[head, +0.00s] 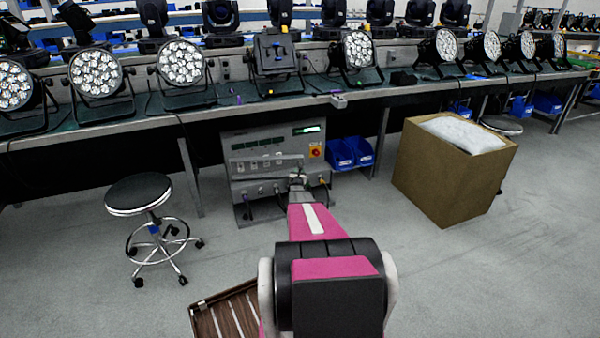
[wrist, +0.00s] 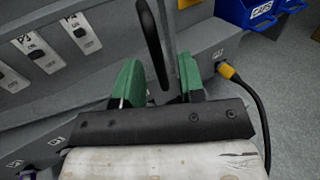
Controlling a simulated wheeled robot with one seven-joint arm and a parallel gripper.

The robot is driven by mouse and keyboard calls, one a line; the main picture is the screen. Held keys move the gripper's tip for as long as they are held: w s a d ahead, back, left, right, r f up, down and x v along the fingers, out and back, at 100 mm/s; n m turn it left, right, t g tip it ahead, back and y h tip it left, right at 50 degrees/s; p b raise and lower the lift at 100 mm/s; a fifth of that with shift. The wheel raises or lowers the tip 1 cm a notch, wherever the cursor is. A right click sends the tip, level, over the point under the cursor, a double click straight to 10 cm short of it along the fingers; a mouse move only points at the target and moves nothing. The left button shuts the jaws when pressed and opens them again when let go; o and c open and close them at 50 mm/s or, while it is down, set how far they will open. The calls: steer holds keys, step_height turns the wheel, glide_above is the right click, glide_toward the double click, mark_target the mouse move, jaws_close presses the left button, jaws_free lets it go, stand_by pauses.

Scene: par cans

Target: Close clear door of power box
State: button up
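The grey power box (head: 250,148) stands under the long bench, with a lit green display, a red and yellow switch and rows of breakers and sockets. My gripper (head: 297,181) is in front of the box's lower right part. In the wrist view my gripper (wrist: 160,88) has its two green fingers apart. A thin upright grey strip (wrist: 171,35) and a slim black bar (wrist: 152,45) reach down between the fingers; they look like the clear door's edge and handle, seen nearly edge-on. I cannot tell whether a finger touches them. The door's clear pane is hard to make out.
A cardboard box (head: 440,175) stands to the right and a round stool (head: 138,194) to the left. Blue bins (head: 350,152) sit right of the power box. A cable with a yellow plug (wrist: 228,70) hangs near my right finger.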

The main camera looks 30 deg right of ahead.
steer(key=v, duration=0.8)
steer(key=shift+s, duration=0.25)
